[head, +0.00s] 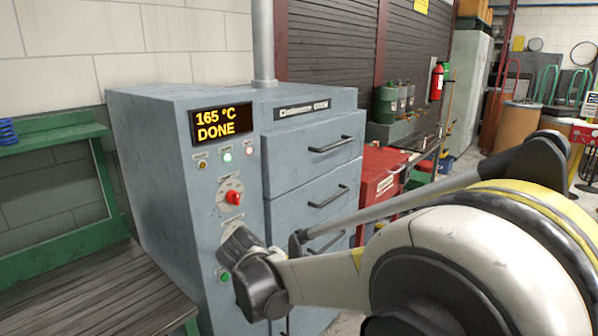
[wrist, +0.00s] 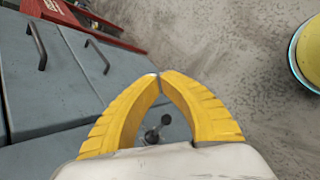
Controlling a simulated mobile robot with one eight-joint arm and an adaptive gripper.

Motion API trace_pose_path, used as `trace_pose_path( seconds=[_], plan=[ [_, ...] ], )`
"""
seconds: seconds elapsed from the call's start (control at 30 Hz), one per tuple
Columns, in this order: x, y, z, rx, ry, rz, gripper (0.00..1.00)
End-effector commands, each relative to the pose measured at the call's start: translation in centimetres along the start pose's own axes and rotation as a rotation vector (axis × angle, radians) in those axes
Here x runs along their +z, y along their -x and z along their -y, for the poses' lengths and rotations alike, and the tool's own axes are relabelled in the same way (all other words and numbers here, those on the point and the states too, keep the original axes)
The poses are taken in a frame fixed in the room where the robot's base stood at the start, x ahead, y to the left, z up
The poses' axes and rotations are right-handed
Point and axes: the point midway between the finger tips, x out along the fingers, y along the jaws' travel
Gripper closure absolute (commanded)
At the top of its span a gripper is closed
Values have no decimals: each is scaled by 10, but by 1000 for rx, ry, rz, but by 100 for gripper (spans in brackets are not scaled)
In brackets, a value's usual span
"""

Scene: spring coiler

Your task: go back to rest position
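My gripper (wrist: 158,78) shows in the wrist view with its two yellow fingers bowed and their tips together. I see nothing held between the tips. Dark round knobs show in the gap behind the fingers, and I cannot tell what they belong to. In the head view my arm reaches left across the lower right, its dark end in front of the grey oven cabinet (head: 165,150). The yellow fingers cannot be made out there. The cabinet's display (head: 222,122) reads "165 °C DONE". Its drawers (head: 315,148) look shut, and drawer fronts with handles also show in the wrist view (wrist: 75,75).
A green-framed bench (head: 90,290) with a wooden top stands left of the cabinet, with a blue coil (head: 8,131) on its shelf. A red cabinet (head: 375,180) stands beyond the oven. Bare concrete floor (wrist: 215,40) lies beside the drawers in the wrist view.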

Motion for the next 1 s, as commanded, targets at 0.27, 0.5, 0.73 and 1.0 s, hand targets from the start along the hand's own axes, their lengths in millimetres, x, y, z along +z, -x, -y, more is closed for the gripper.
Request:
trace_pose_path(
  seconds=[0.27,0.5,0.73,1.0],
  plan=[
    [122,40,59,-80,-576,-167,100],
    [183,70,137,-152,-1111,-293,100],
    [202,84,202,-213,-1568,-392,100],
    [204,87,228,-241,-1780,-439,100]
  ],
)
